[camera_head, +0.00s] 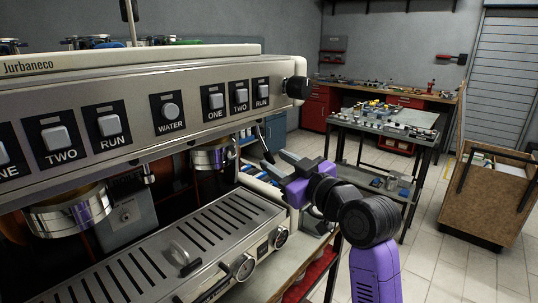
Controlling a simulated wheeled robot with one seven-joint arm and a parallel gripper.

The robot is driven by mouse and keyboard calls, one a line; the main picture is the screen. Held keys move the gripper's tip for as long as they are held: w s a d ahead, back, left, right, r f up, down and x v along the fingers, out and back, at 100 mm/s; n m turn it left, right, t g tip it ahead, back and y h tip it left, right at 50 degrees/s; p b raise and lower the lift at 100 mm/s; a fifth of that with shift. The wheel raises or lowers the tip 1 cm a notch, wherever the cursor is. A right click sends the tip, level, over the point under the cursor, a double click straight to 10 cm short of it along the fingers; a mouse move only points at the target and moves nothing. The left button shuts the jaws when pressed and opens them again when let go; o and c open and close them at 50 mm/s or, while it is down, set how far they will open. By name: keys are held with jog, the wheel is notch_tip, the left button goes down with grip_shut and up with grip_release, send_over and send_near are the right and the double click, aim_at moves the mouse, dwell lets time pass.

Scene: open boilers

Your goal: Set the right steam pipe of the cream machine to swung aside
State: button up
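The cream machine (150,55) fills the left side of the head view, with its button panel facing me. Its right steam pipe (265,143) looks like a thin, dark-gripped pipe hanging at the right end, below the black knob (296,90). The pipe's lower end is small and partly lost against my gripper. My gripper (264,162), on a purple and black arm, is just right of and below the pipe, pointing left. Its grey fingers look spread apart, with nothing clearly between them. I cannot tell whether a finger touches the pipe.
The slotted drip tray (215,222) with gauges lies left of my arm. Two portafilter heads hang above it, one of them nearer (70,214). A cluttered metal table (385,124) stands behind, and a wooden bin (493,195) stands right. Open tiled floor lies between.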

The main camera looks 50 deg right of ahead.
aim_at(271, 158)
jog(key=shift+x, duration=1.85)
grip_shut()
